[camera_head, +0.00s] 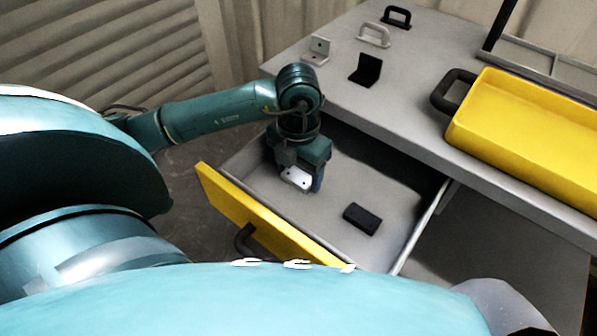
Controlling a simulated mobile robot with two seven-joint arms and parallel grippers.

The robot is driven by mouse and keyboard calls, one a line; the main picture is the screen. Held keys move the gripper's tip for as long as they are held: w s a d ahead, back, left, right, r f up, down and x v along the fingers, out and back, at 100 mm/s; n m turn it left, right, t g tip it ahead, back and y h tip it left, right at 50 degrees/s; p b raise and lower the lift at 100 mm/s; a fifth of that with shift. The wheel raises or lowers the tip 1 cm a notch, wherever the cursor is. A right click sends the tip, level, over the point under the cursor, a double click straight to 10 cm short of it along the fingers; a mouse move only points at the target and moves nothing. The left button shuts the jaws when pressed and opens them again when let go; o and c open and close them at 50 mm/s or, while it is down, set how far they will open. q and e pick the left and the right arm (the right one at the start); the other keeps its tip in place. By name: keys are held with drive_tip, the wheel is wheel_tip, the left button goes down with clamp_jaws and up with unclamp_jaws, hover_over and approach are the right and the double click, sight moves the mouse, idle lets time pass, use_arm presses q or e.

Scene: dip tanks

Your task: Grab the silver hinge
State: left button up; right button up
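The silver hinge (296,178), a small pale plate with dark holes, is low inside the open drawer, towards its left side. My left gripper (302,176) points down into the drawer right at the hinge, with a finger on either side of it. The fingers stand apart, but I cannot tell whether they press on the hinge. Part of the hinge is hidden by the gripper. I cannot tell whether it rests on the drawer floor. My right gripper is not in view.
A black hinge (362,218) lies in the drawer (330,204), right of my gripper. The yellow drawer front (262,225) has a dark handle. On the grey table (410,95) are silver and black brackets (366,69), silver and black handles (397,17), and a yellow tray (530,125).

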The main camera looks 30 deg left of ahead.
use_arm(q)
drive_tip(key=c, duration=0.7)
